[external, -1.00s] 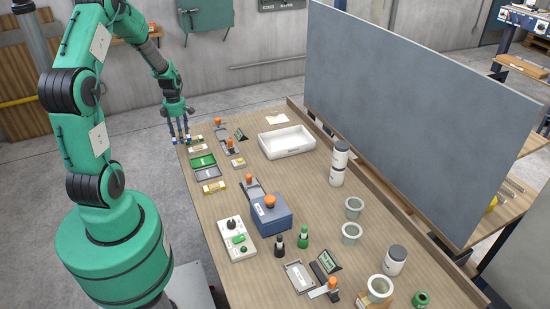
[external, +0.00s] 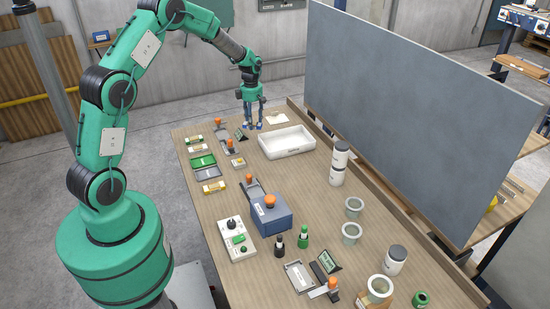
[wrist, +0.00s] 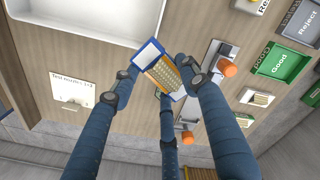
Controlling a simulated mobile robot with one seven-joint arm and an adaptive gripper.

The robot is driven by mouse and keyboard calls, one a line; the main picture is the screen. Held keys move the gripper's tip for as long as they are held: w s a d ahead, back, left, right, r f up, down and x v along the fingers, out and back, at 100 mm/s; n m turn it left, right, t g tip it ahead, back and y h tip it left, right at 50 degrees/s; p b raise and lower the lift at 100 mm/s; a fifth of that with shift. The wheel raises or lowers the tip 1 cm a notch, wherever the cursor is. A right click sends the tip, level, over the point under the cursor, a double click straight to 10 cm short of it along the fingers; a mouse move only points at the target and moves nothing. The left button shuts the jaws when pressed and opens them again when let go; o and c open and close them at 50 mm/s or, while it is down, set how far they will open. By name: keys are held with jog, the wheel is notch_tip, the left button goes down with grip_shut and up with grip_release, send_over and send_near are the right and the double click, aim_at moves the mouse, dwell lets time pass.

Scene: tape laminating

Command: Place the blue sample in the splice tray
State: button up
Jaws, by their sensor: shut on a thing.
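My gripper (wrist: 160,88) is shut on the blue sample (wrist: 163,68), a flat blue-edged piece with a white end and a tan gridded face. It holds the sample over the table's far end. The gripper (external: 253,126) also shows in the external view, left of a white rectangular tray (external: 286,143), where its fingers mostly hide the sample. A shallow grey tray (external: 298,276) lies at the near end beside an orange-knobbed clamp (external: 331,286) and a dark green sign (external: 328,262). No readable label shows which tray is the splice tray.
Green Good tray (wrist: 283,61), Reject tray (wrist: 309,22) and orange-knobbed fixtures (wrist: 224,68) lie right of the gripper in the wrist view. A blue box (external: 272,216), bottles (external: 303,237) and white jars (external: 340,154) stand on the table. A tall grey panel (external: 420,115) borders the far right side.

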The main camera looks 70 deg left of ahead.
jog(key=r+m, duration=0.1)
jog(key=m, duration=0.1)
send_over(282, 146)
jog(key=shift+a+r, duration=0.1)
jog(key=shift+r, duration=0.05)
jog(key=shift+f+b, duration=0.5)
jog(key=shift+f, duration=2.65)
jog(key=shift+f, duration=0.1)
jog(key=shift+f, duration=1.8)
jog(key=shift+f+b, duration=0.15)
jog(key=shift+b, duration=0.15)
jog(key=o, duration=1.2)
jog(key=shift+c, duration=0.2)
